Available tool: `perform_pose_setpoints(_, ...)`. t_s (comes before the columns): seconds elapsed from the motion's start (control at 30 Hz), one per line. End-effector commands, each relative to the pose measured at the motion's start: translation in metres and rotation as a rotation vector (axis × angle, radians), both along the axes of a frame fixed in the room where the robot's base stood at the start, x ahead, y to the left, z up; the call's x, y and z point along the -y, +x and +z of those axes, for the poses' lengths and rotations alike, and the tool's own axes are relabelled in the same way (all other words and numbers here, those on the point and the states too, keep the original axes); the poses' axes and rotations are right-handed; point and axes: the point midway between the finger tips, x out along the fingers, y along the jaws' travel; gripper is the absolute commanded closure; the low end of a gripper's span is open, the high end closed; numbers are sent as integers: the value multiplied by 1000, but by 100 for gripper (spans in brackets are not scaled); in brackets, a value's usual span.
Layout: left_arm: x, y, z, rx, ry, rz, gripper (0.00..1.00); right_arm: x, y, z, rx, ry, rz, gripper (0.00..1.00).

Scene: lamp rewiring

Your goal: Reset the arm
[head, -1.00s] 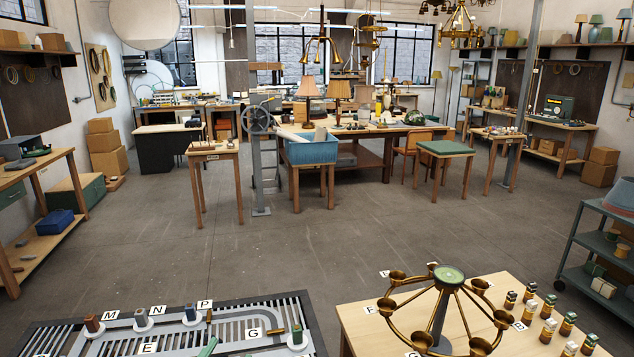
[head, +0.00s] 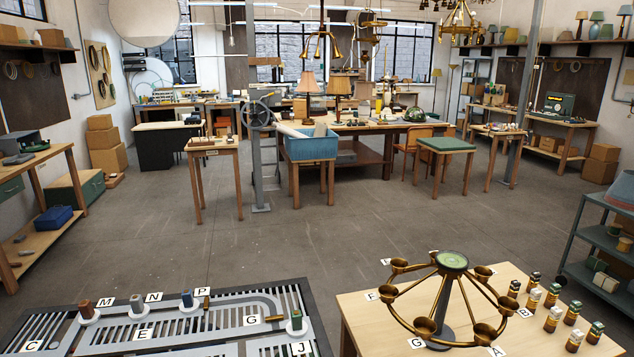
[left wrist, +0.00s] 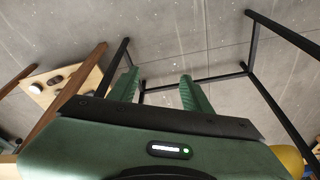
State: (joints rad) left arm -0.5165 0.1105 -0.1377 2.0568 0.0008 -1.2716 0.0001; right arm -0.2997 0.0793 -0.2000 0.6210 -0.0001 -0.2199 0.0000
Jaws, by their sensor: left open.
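My left gripper (left wrist: 162,90) shows in the left wrist view. Its two green fingers stand apart with nothing between them. Grey concrete floor and thin dark frame bars lie beyond them. Neither gripper shows in the head view, so my right gripper is out of sight. In the head view, a slotted grey board (head: 105,339) at the bottom left carries lettered tags and several upright pegs on white discs, among them a green peg (head: 296,320). A brass ring with cups and a green hub (head: 453,260) stands on a wooden table (head: 365,340) at the bottom right.
Several small labelled bottles (head: 552,319) stand right of the brass ring. A grey shelf cart (head: 592,247) is at the right edge. A blue bin (head: 312,149) and a green-topped table (head: 446,145) stand farther back. The middle floor is open.

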Motion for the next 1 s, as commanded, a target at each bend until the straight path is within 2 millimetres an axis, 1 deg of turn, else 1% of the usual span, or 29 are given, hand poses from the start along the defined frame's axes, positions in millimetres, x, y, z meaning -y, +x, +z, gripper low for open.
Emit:
perform_pose_setpoints(0.03, 0, -3, -44, -17, 2, -2, 51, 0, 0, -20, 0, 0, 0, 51)
perform_pose_setpoints(0.07, 0, -5, -66, -23, 2, -3, 51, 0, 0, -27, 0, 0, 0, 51)
perform_pose_setpoints(0.1, 0, -8, -95, -31, 3, -4, 51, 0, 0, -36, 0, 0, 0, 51)
perform_pose_setpoints(0.17, -1, -15, -142, -45, 5, -7, 51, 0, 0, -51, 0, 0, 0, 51)
perform_pose_setpoints(0.2, -2, -22, -172, -54, 6, -9, 51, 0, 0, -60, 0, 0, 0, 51)
perform_pose_setpoints(0.27, -3, -34, -217, -67, 7, -11, 51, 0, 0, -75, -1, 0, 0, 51)
perform_pose_setpoints(0.3, -5, -44, -246, -77, 8, -14, 51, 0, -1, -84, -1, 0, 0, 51)
perform_pose_setpoints(0.37, -7, -62, -290, -92, 10, -17, 51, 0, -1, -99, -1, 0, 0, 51)
perform_pose_setpoints(0.4, -9, -74, -317, -101, 11, -19, 51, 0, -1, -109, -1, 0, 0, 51)
perform_pose_setpoints(0.47, -13, -96, -357, -117, 13, -23, 51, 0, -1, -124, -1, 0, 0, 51)
perform_pose_setpoints(0.5, -15, -111, -380, -125, 15, -24, 51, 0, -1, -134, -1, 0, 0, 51)
perform_pose_setpoints(0.53, -17, -122, -397, -131, 15, -26, 51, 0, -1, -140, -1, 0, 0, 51)
perform_pose_setpoints(0.6, -22, -147, -427, -144, 17, -29, 51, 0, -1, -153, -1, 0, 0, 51)
perform_pose_setpoints(0.7, -28, -176, -455, -158, 20, -33, 51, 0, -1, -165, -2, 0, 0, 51)
perform_pose_setpoints(0.73, -29, -182, -460, -160, 20, -34, 51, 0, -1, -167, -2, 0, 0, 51)
perform_pose_setpoints(0.8, -31, -190, -466, -162, 21, -36, 51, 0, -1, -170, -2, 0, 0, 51)
perform_pose_setpoints(1.0, -31, -190, -466, -162, 21, -36, 51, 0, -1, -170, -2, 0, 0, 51)
